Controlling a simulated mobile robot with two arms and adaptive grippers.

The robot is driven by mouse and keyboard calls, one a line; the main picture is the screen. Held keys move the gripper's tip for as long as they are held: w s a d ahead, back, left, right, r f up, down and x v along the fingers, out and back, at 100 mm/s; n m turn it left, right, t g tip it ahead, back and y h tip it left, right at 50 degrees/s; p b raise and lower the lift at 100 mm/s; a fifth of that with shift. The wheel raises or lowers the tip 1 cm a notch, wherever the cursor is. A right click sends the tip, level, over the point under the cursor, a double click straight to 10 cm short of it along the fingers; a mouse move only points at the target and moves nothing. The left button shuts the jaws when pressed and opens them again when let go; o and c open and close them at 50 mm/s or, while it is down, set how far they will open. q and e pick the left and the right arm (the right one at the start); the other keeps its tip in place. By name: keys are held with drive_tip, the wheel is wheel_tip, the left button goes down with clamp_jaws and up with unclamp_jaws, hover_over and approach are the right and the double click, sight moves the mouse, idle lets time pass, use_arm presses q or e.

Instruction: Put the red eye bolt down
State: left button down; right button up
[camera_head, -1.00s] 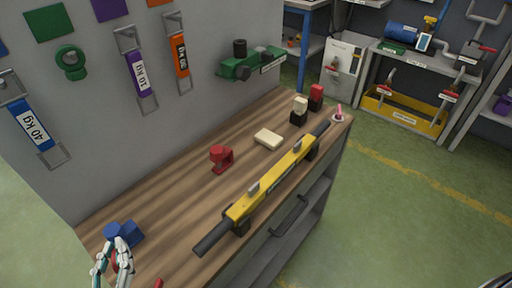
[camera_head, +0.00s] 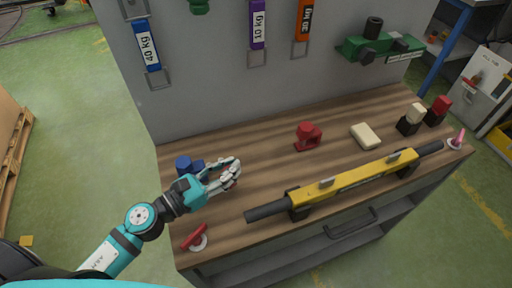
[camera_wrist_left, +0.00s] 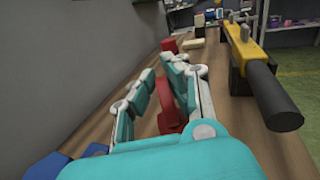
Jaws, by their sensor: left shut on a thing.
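My left gripper (camera_head: 230,172) is low over the left part of the wooden bench top (camera_head: 262,157), to the right of a blue part. In the head view the fingers hide nearly all of the bolt. I cannot tell whether the bolt touches the bench. My right gripper is not in view.
The blue part (camera_head: 184,164) stands left of the gripper. A red handle with a white disc (camera_head: 195,238) lies at the front left. A yellow bar (camera_head: 350,178) runs along the front edge. A red clamp-like part (camera_head: 308,136) and a cream block (camera_head: 365,135) stand behind. Bench between is clear.

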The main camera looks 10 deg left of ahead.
use_arm(q)
drive_tip(key=w+d, duration=0.1)
drive_tip(key=w, duration=0.1)
drive_tip(key=w+d+p, duration=0.1)
drive_tip(key=w, duration=0.2)
drive_tip(key=w+d, duration=0.1)
drive_tip(key=w, duration=0.2)
drive_tip(key=shift+w+d+f+p, duration=0.1)
drive_tip(key=shift+d+f+p, duration=0.15)
drive_tip(key=shift+f+p, duration=0.1)
drive_tip(key=shift+w+f, duration=0.15)
drive_tip(key=shift+f, duration=0.15)
drive_tip(key=shift+f+b, duration=0.6)
drive_tip(key=shift+f, duration=0.95)
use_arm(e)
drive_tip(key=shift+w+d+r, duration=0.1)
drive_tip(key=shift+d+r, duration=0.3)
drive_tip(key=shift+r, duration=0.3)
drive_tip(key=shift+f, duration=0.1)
use_arm(q)
drive_tip(key=c, duration=1.8)
unclamp_jaws()
drive_tip(key=shift+f, duration=0.2)
drive_tip(key=shift+c, duration=0.2)
drive_tip(key=shift+o, duration=0.9)
drive_tip(key=shift+r, duration=0.1)
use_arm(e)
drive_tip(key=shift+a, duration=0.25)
